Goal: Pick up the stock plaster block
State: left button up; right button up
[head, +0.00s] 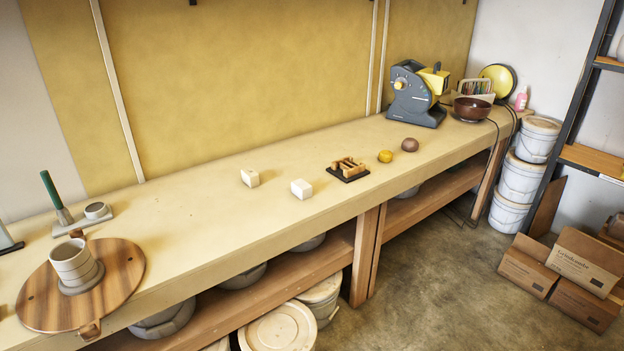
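Two small white blocks stand apart on the long bench. One white block (250,178) is near the middle of the bench, and the other white block (301,188) is to its right, closer to the front edge. Both look like plaster, and I cannot tell which is the stock one. Nothing covers either block. Neither of my grippers shows in the head view.
Right of the blocks are a dark tray with wooden pieces (347,169), a yellow ball (385,156) and a brown ball (409,145). A round wooden board (125,262) with a cup (71,262) is at left. Bare bench surrounds the blocks.

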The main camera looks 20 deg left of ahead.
aim_at(302, 188)
jog(key=i+l+u, duration=0.15)
jog(key=i, duration=1.05)
